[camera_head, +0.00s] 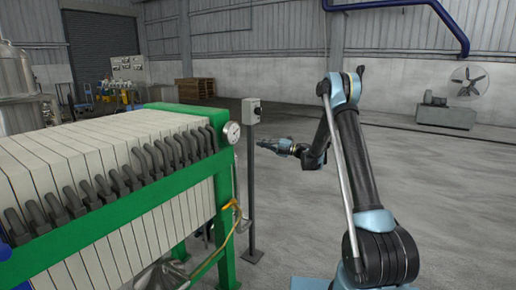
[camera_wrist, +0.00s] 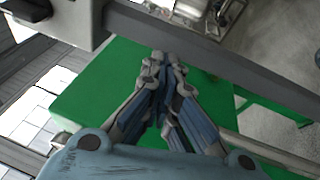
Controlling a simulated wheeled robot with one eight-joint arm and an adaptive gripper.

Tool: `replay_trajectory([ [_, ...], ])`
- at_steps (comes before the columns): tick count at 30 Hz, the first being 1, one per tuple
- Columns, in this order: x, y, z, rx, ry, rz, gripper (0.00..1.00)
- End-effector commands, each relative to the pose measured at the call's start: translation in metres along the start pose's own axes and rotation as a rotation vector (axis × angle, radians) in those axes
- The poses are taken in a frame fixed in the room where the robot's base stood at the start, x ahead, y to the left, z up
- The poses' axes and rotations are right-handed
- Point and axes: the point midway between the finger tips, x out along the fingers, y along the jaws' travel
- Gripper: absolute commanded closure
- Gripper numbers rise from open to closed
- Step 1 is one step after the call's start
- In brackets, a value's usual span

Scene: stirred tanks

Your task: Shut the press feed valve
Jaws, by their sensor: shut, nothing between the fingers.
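The filter press has a green frame (camera_head: 225,190) and a row of pale plates (camera_head: 80,160); it fills the left of the head view. A thin yellow pipe or handle (camera_head: 232,207) shows low at its near right end. I cannot tell for sure whether it belongs to the press feed valve. My gripper (camera_head: 262,144) is shut and empty, beside the grey post at the press end and well above the yellow part. In the wrist view my gripper (camera_wrist: 168,58) is shut in front of a green panel (camera_wrist: 100,85), and no valve handle can be made out.
A grey post (camera_head: 251,190) carrying a switch box (camera_head: 251,110) stands between press and arm; the post (camera_wrist: 225,62) also crosses the wrist view. A round gauge (camera_head: 231,132) sits on the press corner. Floor to the right is open, with a fan (camera_head: 468,82) far back.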

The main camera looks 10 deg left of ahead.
Motion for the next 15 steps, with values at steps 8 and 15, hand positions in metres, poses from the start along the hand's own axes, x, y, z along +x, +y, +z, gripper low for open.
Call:
replay_trajectory([
  [8, -0.023, 0.092, 0.042, 0.061, -0.269, 0.072, 1.00],
  [15, -0.068, 0.171, 0.073, 0.156, -0.553, 0.144, 1.00],
])
